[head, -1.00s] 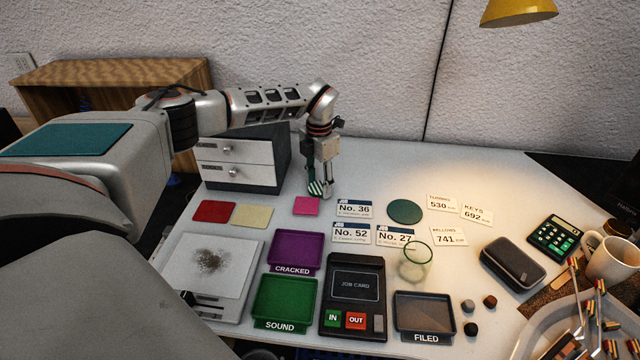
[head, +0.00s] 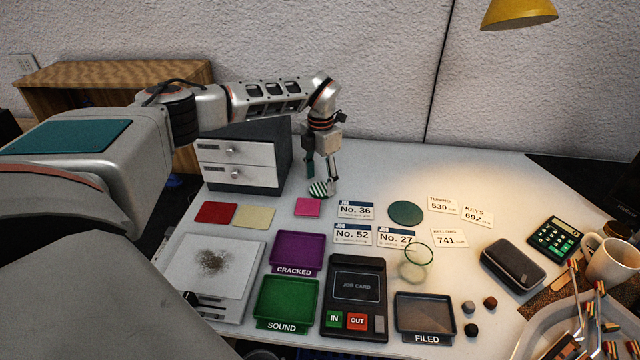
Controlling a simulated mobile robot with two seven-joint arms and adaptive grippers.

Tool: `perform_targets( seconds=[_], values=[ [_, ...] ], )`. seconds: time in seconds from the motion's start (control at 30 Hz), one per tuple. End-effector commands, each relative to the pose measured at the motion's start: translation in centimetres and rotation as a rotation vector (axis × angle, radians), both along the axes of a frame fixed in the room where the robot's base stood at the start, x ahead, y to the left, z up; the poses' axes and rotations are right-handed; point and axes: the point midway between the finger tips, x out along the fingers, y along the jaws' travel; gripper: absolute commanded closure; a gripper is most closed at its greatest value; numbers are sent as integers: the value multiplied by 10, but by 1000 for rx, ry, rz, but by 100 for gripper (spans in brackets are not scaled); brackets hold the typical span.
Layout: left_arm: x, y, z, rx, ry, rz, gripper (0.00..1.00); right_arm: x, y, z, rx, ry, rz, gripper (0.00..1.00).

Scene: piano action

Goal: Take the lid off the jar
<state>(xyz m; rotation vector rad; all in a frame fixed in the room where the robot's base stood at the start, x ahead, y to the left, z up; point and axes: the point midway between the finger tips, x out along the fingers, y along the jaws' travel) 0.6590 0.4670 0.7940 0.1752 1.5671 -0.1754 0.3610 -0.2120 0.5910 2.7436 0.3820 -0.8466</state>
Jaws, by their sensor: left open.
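A clear glass jar with a green rim (head: 415,262) stands on the table right of centre, and its top looks open. A round green-and-white striped piece, which looks like the lid (head: 319,190), lies on the table at the back, left of centre. My left gripper (head: 321,181) points down just over this piece, with its fingers spread apart. I cannot tell whether a fingertip still touches it. My right gripper is not in view.
A flat dark green disc (head: 405,212) lies behind the jar. Job cards (head: 355,210) lie between the jar and my left gripper. A drawer unit (head: 238,165) stands left of the gripper. A dark case (head: 513,263) lies right of the jar.

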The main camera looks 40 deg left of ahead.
Motion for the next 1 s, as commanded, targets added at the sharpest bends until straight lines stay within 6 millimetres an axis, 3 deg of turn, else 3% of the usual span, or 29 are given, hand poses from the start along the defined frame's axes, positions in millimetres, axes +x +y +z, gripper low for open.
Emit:
perform_targets(
  seconds=[0.03,0.1,0.4,0.87,1.0],
  values=[
    [2,0,17,0,-9,-1,42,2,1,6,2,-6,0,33],
    [2,0,32,0,-9,0,42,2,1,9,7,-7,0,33],
    [1,0,86,1,-6,0,42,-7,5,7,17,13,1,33],
    [1,0,104,0,-5,0,42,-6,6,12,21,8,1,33],
    [2,0,140,0,-33,0,42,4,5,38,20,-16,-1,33]
  ],
)
